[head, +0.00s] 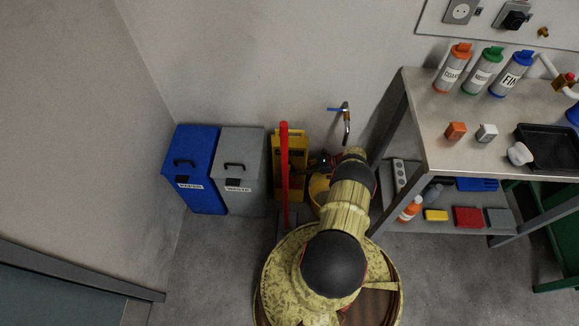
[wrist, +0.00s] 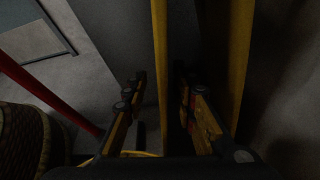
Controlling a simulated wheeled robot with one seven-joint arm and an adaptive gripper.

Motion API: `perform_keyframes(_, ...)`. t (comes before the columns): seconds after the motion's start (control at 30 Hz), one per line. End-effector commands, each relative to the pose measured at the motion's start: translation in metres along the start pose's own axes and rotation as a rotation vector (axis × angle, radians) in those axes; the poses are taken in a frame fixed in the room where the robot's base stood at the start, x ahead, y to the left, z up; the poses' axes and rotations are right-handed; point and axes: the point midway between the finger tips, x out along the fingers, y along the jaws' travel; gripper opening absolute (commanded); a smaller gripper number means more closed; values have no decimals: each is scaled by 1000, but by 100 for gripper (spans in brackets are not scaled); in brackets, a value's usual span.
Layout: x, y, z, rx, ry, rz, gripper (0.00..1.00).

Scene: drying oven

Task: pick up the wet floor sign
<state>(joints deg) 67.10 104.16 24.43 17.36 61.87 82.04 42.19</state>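The yellow wet floor sign (head: 298,152) stands against the back wall in the head view, partly hidden by a red pole and my arm. In the wrist view it shows as two yellow upright strips, the nearer-left one being a narrow panel edge (wrist: 160,50). My gripper (wrist: 160,88) is open. Its two fingers lie on either side of the left strip, with the other strip to the right of the right finger. I cannot tell whether either finger touches the sign.
A red pole (head: 284,165) stands just in front of the sign. A blue bin (head: 195,170) and grey bin (head: 240,168) are to its left. A yellow round object (head: 318,187) sits low beside it. A wall tap (head: 346,120) and a workbench (head: 425,125) are to the right.

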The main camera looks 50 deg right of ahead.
Motion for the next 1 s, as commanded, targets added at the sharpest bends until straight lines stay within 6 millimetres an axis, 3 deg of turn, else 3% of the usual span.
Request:
perform_keyframes(0.2,32,-2,1,0,1,3,27)
perform_keyframes(0.33,44,-3,1,0,2,1,27)
perform_keyframes(0.63,46,-3,2,0,2,0,26)
perform_keyframes(1.0,46,-3,2,0,2,1,5)
